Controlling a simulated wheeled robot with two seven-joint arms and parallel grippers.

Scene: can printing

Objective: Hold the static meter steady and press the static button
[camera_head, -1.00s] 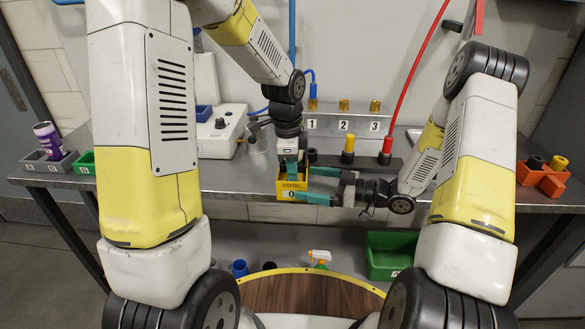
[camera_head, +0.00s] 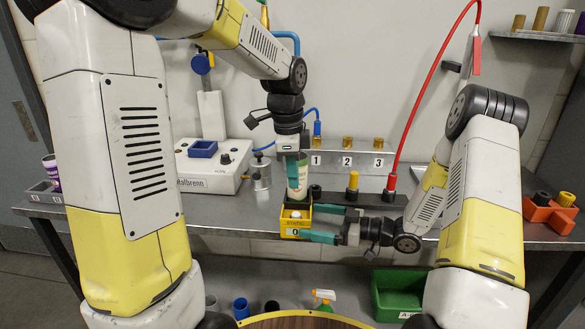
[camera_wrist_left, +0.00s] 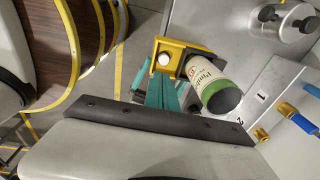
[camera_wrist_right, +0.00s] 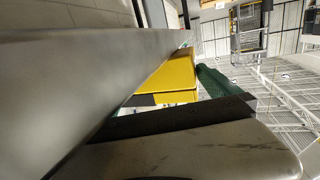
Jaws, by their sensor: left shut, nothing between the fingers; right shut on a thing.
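The static meter (camera_head: 295,231) is a small yellow box marked STATIC and 0, at the table's front edge. Its pale round button (camera_head: 296,214) also shows in the left wrist view (camera_wrist_left: 164,60). My right gripper (camera_head: 322,222) is shut on the meter, its teal fingers reaching in from the right. In the right wrist view the meter's yellow side (camera_wrist_right: 172,78) shows. My left gripper (camera_head: 291,180) is shut and empty, pointing down above the button and apart from it. A can with a cream and green label (camera_wrist_left: 208,80) stands at the meter, partly behind the left fingers.
Behind are numbered pegs (camera_head: 347,143) and a dark strip with coloured plugs (camera_head: 353,180). A white device (camera_head: 212,166) stands left; an orange holder (camera_head: 550,215) is far right. A green bin (camera_head: 397,293) is below. The table between device and meter is mostly clear.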

